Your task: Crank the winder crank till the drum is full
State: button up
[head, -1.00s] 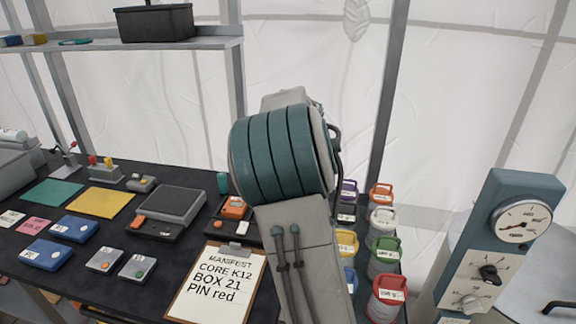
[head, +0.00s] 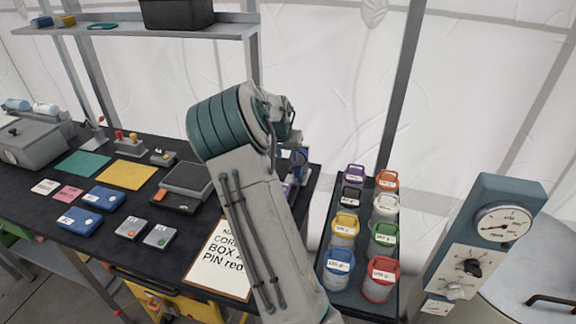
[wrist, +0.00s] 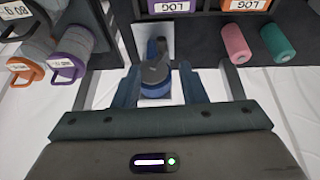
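In the wrist view, a small device with a dark grey rounded top (wrist: 155,71) and a blue lower part (wrist: 156,90) stands in front of a pale upright plate. It looks like the winder, but I cannot make out its crank handle or how full its drum is. My gripper (wrist: 157,92) points at it, with the two blue-grey fingers apart, one on each side of it. I cannot tell whether they touch it. In the head view a blue part (head: 299,157) shows just right of my arm; my arm hides the fingers and most of that spot.
A rack of lidded canisters (head: 341,259) stands right of the arm, near a gauge panel (head: 490,240). A clipboard (head: 219,265) lies partly behind my arm. A pink roll (wrist: 236,43) and a green roll (wrist: 278,43) lie right of the device in the wrist view.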

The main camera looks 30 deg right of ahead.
aim_at(290, 170)
jog(key=p+x, duration=0.1)
jog(key=x, duration=0.8)
jog(key=shift+w+a+p, duration=0.1)
jog(key=shift+a+p, duration=0.05)
jog(key=shift+p, duration=0.25)
